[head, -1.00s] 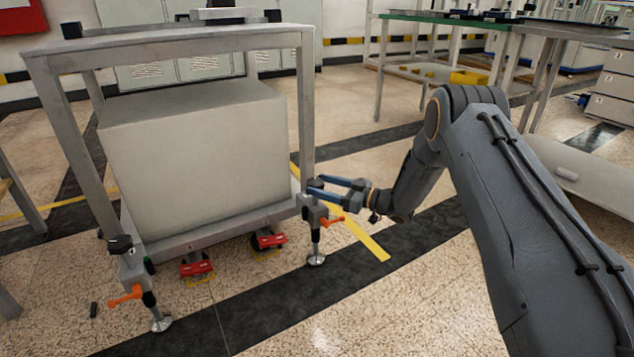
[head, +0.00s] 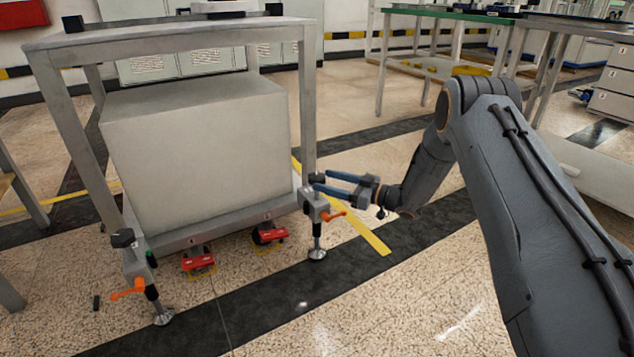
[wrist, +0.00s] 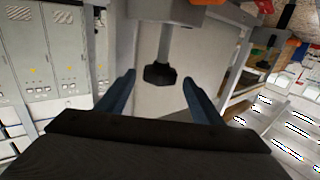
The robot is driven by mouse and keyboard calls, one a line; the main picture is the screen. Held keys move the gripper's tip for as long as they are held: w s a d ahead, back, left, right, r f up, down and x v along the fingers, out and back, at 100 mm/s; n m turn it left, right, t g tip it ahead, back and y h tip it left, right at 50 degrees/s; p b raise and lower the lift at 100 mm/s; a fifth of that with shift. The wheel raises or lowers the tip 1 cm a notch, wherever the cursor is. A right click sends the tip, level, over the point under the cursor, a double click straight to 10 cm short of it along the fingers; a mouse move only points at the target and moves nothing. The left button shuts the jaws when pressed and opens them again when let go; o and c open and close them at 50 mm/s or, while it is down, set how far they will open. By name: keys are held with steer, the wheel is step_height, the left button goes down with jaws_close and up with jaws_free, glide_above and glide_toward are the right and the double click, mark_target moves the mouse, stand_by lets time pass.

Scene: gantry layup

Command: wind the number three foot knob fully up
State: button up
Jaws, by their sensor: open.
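The grey frame (head: 180,38) stands on screw feet with black knobs. The near right foot (head: 317,254) has a black knob (head: 316,179) above its bracket and an orange lever (head: 334,215). My gripper (head: 322,181) is open at this knob, reaching in from the right. In the wrist view the knob (wrist: 160,75) appears between the fingertips (wrist: 159,78), touching neither; its depth is unclear. The near left foot (head: 164,317) has its own black knob (head: 122,238) and orange lever (head: 127,289). I cannot read a number three at either knob.
A large grey block (head: 195,150) fills the frame's lower part. Red castor pedals (head: 198,262) sit under its front edge. A glass-topped table (head: 440,12) stands at the back right. The floor in front is mostly clear, with a small dark piece (head: 96,303) at left.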

steer(key=shift+b+x, duration=1.65)
steer(key=shift+x, duration=2.35)
steer(key=c, duration=1)
steer(key=shift+s+f+n+g+y+b, duration=0.15)
steer(key=shift+n+g+y+b, duration=0.35)
steer(key=shift+n+g+b, duration=0.9)
steer(key=shift+c, duration=0.2)
steer(key=shift+s+a+n+g+b, duration=0.15)
steer(key=shift+s+n+g, duration=0.15)
steer(key=shift+g, duration=0.55)
steer(key=shift+s+d+n+g+b, duration=0.15)
steer(key=shift+n+g, duration=0.15)
steer(key=shift+g, duration=0.55)
steer(key=shift+a, duration=0.1)
steer(key=o, duration=1)
steer(key=shift+o, duration=0.2)
steer(key=shift+r, duration=0.2)
